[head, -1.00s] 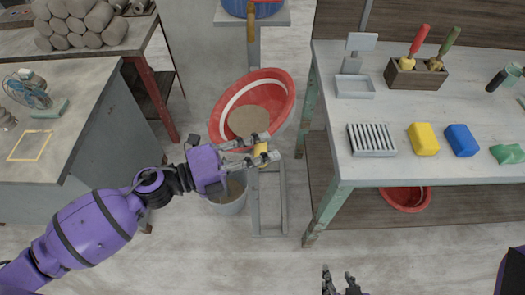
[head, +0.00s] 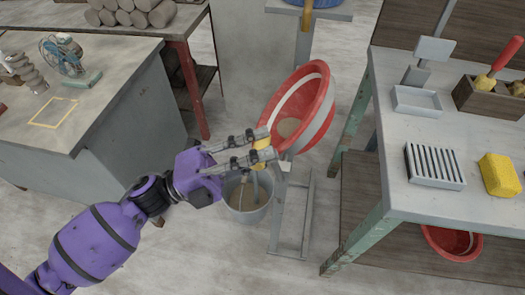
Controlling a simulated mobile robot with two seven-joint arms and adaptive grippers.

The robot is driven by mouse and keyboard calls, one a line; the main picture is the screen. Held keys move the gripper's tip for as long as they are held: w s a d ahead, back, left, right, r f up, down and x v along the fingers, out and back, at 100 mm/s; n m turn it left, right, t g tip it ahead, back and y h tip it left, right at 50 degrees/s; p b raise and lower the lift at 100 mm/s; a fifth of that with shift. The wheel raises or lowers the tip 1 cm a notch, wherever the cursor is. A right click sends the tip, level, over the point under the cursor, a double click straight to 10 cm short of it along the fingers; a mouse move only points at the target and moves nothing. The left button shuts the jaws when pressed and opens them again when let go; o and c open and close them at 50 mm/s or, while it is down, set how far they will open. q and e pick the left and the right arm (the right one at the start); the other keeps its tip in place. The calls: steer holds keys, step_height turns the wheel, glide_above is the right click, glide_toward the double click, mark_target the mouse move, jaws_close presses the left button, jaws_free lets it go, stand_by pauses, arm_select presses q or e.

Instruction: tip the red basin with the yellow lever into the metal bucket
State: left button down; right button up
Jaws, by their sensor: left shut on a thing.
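The red basin (head: 318,92), with a white band, is steeply tilted on its grey stand, its mouth facing left and down toward the metal bucket (head: 238,210). A small patch of brown material (head: 288,128) shows inside near its lower rim. My left gripper (head: 268,145) is shut on the yellow lever (head: 262,146) at the basin's lower side. The bucket stands on the floor below my left gripper, left of the stand. Its mouth is partly hidden by the gripper; thin grey-brown shapes show in it, unclear whether falling material. My right gripper is not in view.
The grey stand (head: 303,215) is on the floor beside the bucket. A workbench (head: 400,165) with a slotted rack and yellow block stands close on the right, another red basin (head: 453,243) under it. A grey table (head: 110,120) is at left. The floor in front is clear.

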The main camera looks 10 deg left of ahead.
arm_select(q)
steer(key=c, duration=1.5)
jaws_free()
steer(key=shift+a+f, duration=0.1)
steer(key=v, duration=1.2)
